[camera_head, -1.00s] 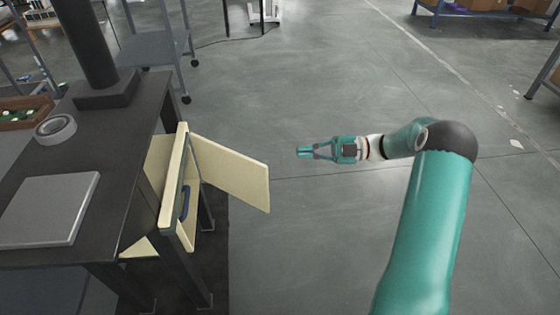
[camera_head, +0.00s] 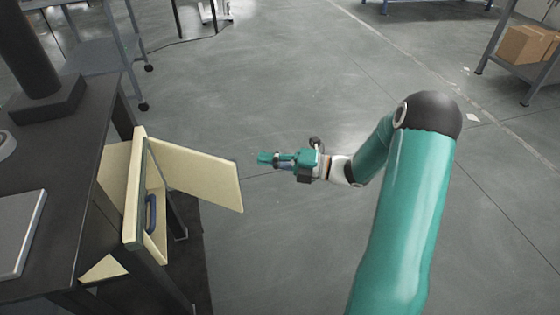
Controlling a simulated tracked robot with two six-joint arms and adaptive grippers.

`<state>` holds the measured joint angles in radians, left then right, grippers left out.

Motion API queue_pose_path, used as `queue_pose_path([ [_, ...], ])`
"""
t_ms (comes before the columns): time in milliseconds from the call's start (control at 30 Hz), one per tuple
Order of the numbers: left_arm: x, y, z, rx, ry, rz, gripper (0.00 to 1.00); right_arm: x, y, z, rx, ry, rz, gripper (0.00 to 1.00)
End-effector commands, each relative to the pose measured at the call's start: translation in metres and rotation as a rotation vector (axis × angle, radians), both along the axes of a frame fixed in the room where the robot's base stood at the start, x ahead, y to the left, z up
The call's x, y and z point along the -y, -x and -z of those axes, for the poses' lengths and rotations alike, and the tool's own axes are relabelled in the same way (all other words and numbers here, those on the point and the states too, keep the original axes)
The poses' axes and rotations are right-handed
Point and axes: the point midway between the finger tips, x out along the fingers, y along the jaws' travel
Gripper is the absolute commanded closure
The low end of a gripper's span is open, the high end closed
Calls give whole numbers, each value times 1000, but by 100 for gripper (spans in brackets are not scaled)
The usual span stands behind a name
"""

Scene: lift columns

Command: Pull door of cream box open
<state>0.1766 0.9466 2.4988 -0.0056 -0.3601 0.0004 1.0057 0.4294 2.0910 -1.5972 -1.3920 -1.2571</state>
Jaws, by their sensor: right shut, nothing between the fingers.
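The cream box (camera_head: 134,200) is mounted at the right side of the dark table, under its top. Its cream door (camera_head: 198,174) stands swung out to the right, away from the box front. A dark blue handle (camera_head: 151,214) shows on the near part of the box. My right gripper (camera_head: 264,158) is shut and empty, just right of the door's outer edge, and appears apart from it. It points left toward the door. My left gripper is not in view.
The dark table (camera_head: 60,190) fills the left side, with a grey flat case (camera_head: 14,232) on it. A wheeled grey cart (camera_head: 104,56) stands behind. A shelf with cardboard boxes (camera_head: 528,45) is at the far right. The grey floor around my right arm is clear.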

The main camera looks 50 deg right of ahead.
Motion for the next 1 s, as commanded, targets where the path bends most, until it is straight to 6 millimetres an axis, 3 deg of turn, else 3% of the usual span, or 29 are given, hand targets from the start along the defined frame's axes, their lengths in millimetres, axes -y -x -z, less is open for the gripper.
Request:
queue_pose_path([
  [100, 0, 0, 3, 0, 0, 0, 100, -11, -18, 0, 2, -1, -4, 100],
  [300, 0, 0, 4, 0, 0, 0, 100, -20, -36, 0, 1, 0, -2, 100],
  [1000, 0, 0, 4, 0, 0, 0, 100, -22, -40, 0, 0, -1, 0, 100],
])
